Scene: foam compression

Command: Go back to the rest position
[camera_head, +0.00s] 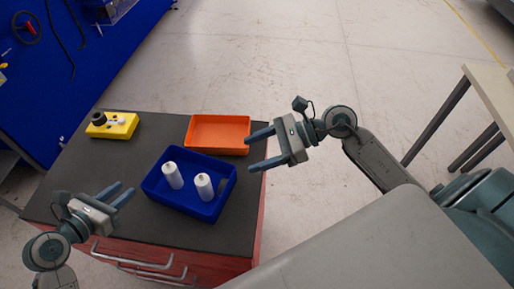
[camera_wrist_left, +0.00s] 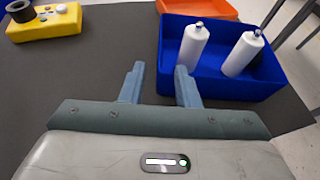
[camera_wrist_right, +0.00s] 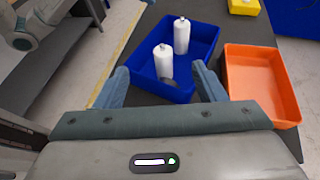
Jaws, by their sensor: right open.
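My left gripper (camera_head: 123,193) is above the left front of the dark cabinet top. Its fingers are parted with nothing between them, as the left wrist view (camera_wrist_left: 160,78) also shows. My right gripper (camera_head: 256,150) hovers near the cabinet's right edge, right of the blue bin (camera_head: 190,206). Its fingers are spread wide and empty; the right wrist view (camera_wrist_right: 161,80) shows the bin beyond them. Two white bottles (camera_head: 173,176) (camera_head: 204,187) stand upright in the blue bin. A small dark grey item (camera_head: 224,185) lies at the bin's right end, only partly clear to see.
An orange tray (camera_head: 218,149), seemingly empty, sits behind the blue bin. A yellow box (camera_head: 112,126) with a black cylinder and buttons is at the back left. The dark cabinet top (camera_head: 155,140) is bare between them. A table (camera_head: 490,88) stands at the right; open floor lies behind.

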